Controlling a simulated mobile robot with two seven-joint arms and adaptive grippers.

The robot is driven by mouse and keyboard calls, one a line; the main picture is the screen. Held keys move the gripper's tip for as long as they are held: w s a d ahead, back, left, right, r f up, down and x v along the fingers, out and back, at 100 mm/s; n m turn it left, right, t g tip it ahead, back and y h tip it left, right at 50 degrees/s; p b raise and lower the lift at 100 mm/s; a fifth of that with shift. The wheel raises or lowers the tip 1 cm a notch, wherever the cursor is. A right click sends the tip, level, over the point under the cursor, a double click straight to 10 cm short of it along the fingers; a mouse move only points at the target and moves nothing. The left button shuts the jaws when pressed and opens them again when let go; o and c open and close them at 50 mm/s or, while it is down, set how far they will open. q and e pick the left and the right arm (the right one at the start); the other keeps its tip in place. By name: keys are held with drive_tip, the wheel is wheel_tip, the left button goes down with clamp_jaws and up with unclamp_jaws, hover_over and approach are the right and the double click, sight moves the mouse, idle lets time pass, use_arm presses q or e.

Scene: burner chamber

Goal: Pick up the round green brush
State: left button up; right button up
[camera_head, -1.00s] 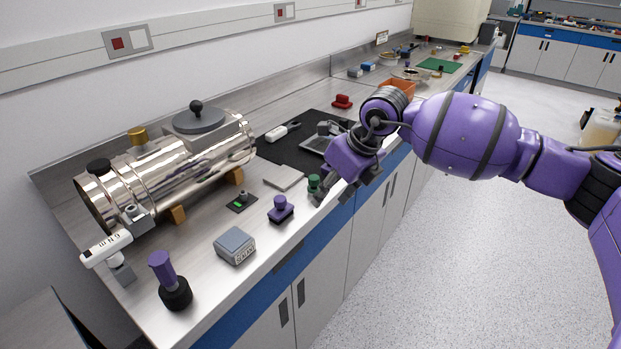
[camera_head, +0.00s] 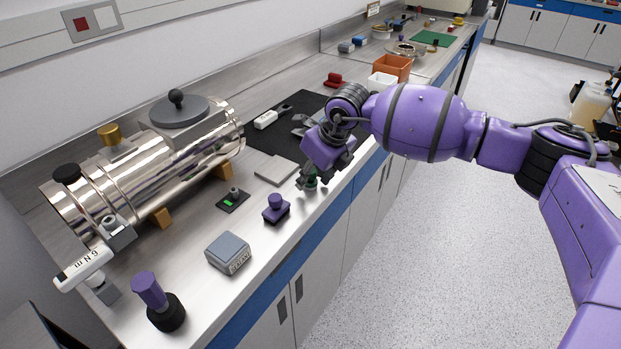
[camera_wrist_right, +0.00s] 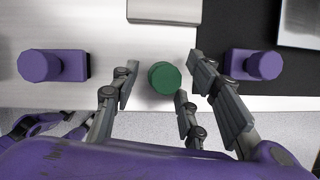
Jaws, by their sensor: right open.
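The round green brush (camera_wrist_right: 164,77) shows from above in the right wrist view, near the worktop's front edge. My right gripper (camera_wrist_right: 163,84) is open, with its fingers on both sides of the brush and visible gaps between. In the head view, the green brush (camera_head: 311,184) is partly hidden behind the fingers of my right gripper (camera_head: 312,180), which points down at it. I cannot tell how far the fingertips are above the worktop. My left gripper is not in view.
A purple-topped piece (camera_wrist_right: 42,65) stands left of the brush and another (camera_wrist_right: 262,64) stands right of it. A grey plate (camera_head: 276,169) lies behind. A grey box (camera_head: 228,253) and a shiny metal chamber (camera_head: 150,165) are farther left. A white bin (camera_head: 382,80) stands beyond my wrist.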

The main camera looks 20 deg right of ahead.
drive_tip(key=shift+f, duration=0.1)
clamp_jaws()
drive_tip(key=shift+r, duration=0.5)
wheel_tip(320, 180, up, 2)
drive_tip(key=shift+r+b, duration=0.1)
drive_tip(key=shift+b, duration=0.25)
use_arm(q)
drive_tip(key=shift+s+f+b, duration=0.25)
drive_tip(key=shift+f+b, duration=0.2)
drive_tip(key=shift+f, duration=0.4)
use_arm(e)
drive_tip(key=s+d+r, duration=0.6)
drive_tip(key=s+r, duration=0.3)
drive_tip(key=s, duration=0.3)
drive_tip(key=shift+s+d+r, duration=0.2)
drive_tip(key=shift+r, duration=0.2)
